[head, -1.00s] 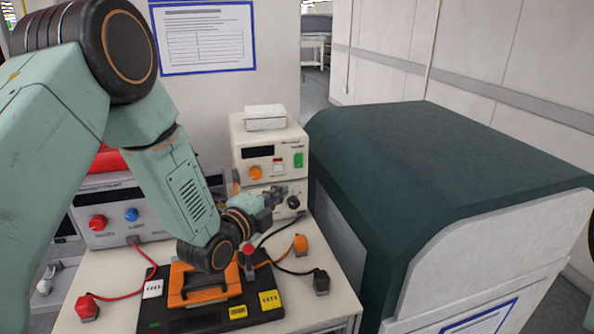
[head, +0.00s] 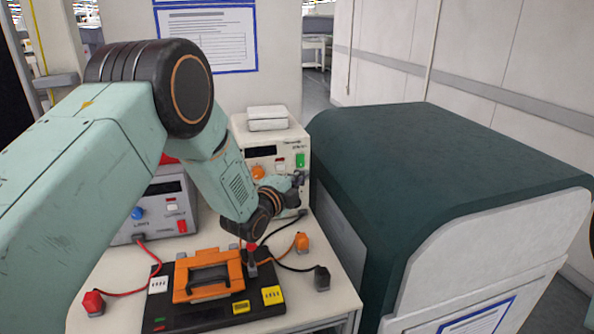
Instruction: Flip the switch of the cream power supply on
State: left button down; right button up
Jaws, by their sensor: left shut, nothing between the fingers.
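The cream power supply (head: 240,136) stands at the back of the white table, with a dark display and an orange knob (head: 258,173) on its front. A green rocker switch (head: 300,160) sits at the upper right of that front, and a small white-and-red switch (head: 281,163) is left of it. I cannot tell which way the green switch is tipped. My left gripper (head: 298,179) is shut and empty, just below the green switch in the picture. I cannot tell whether it touches the front panel. The gripper and wrist hide part of the supply's lower front. My right gripper is not in view.
A grey power supply (head: 155,228) stands at the left, partly behind my arm. A black board with an orange-handled part (head: 208,292) and cables with red, orange and black plugs lies in front. A large dark-green-topped machine (head: 440,170) closes off the right side.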

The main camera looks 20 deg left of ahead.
aim_at(304, 166)
pick_arm(q)
jog(key=w, duration=0.1)
jog(key=w+a, duration=0.2)
jog(key=w, duration=0.1)
jog(key=shift+f, duration=0.3)
jog(key=shift+w+f, duration=0.15)
jog(key=shift+w, duration=0.05)
